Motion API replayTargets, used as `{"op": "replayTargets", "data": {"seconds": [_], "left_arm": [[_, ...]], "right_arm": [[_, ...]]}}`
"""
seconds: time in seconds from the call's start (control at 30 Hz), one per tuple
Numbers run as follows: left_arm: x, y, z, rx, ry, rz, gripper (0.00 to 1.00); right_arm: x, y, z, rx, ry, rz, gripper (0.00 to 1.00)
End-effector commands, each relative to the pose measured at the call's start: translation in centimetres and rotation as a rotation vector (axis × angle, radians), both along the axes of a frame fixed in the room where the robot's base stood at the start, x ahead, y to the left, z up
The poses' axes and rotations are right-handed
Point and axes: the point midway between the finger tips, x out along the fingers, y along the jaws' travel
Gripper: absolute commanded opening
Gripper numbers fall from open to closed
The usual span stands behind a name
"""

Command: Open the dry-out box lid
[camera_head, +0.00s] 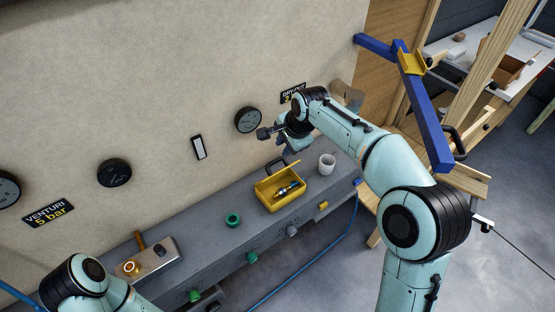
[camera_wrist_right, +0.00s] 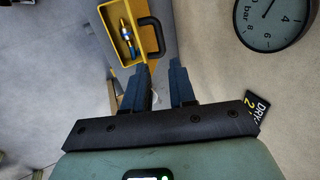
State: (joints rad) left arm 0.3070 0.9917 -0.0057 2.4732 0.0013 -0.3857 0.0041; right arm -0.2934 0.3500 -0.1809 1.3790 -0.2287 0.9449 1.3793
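The yellow dry-out box (camera_head: 270,200) sits on the grey bench, its top open, with a blue-and-silver tool (camera_head: 288,189) visible inside. A dark handle (camera_head: 268,164) stands at its wall-side edge. The wrist view shows the box (camera_wrist_right: 108,15), the tool (camera_wrist_right: 128,35) and the black handle (camera_wrist_right: 159,35). My right gripper (camera_wrist_right: 158,65) is open and empty, its fingertips apart, near the handle in that picture. In the head view my right gripper (camera_head: 268,136) is above and behind the box, near the wall. My left gripper is out of view; only part of that arm shows at lower left.
A white cup (camera_head: 327,164) stands right of the box, a green ring (camera_head: 233,220) left of it. Gauges are on the wall, one (camera_head: 248,120) close to my right gripper. A metal block (camera_head: 147,262) lies farther left.

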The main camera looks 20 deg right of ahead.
Motion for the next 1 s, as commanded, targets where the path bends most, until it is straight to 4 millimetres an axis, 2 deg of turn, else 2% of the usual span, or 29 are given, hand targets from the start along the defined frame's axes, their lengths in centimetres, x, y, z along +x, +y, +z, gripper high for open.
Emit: {"op": "replayTargets", "data": {"seconds": [0.1,0.3,0.5,0.7,0.93,0.97,1.0], "left_arm": [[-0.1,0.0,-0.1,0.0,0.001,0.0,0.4],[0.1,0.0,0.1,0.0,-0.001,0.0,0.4],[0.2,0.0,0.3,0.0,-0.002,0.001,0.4],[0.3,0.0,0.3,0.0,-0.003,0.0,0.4],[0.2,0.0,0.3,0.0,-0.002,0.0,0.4],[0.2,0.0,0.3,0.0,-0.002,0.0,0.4],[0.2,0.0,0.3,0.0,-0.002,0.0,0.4]], "right_arm": [[0.9,0.3,-2.6,-0.002,0.006,0.001,0.25],[2.5,0.9,-6.4,-0.002,0.004,0.003,0.25],[3.6,1.2,-9.0,-0.002,0.002,0.003,0.25],[4.0,1.4,-10.0,-0.001,0.001,0.003,0.25],[4.0,1.4,-10.0,-0.001,0.0,0.003,0.25],[4.0,1.4,-10.0,-0.001,0.0,0.003,0.22],[4.0,1.4,-10.0,-0.001,0.0,0.003,0.09]]}}
